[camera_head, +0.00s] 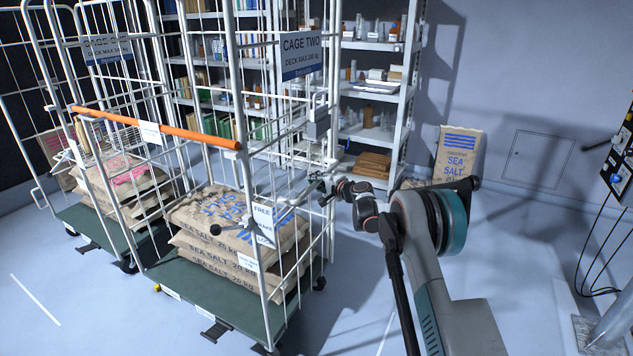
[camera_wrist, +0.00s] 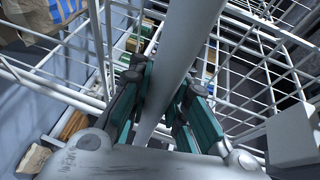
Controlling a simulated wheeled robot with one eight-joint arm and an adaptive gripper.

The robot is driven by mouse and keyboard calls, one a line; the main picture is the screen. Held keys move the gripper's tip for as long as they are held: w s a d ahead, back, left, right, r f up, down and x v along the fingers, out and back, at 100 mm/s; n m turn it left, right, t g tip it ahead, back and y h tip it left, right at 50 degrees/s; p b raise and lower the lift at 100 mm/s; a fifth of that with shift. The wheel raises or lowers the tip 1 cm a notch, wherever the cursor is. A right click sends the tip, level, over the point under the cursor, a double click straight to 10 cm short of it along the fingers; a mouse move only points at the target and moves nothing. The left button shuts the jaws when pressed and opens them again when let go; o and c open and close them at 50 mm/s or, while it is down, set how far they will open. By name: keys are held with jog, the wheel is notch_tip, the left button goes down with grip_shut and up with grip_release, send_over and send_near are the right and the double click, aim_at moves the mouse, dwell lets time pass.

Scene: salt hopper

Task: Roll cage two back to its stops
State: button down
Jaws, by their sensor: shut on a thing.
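My gripper (camera_head: 325,184) is at the cage's right side, closed around an upright white tube. In the wrist view this tube (camera_wrist: 180,60) runs between the dark green fingers of my gripper (camera_wrist: 163,105). White tags (camera_head: 262,213) hang on the cage's near right post. I cannot make out the stops.
Cage one (camera_head: 107,50), also loaded with sacks, stands close on the left. An orange bar (camera_head: 160,128) crosses in front. Shelving (camera_head: 375,95) is behind, with a salt sack (camera_head: 458,152) by the wall.

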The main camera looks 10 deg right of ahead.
jog(key=shift+s+a, duration=0.1)
jog(key=shift+a, duration=0.2)
jog(key=c, duration=1.5)
grip_release()
jog(key=shift+s+a+r, duration=0.1)
jog(key=shift+r, duration=0.1)
jog(key=shift+d, duration=0.25)
jog(key=v, duration=1.1)
jog(key=shift+s+d+r, duration=0.1)
jog(key=shift+s+d, duration=0.1)
jog(key=shift+s, duration=0.15)
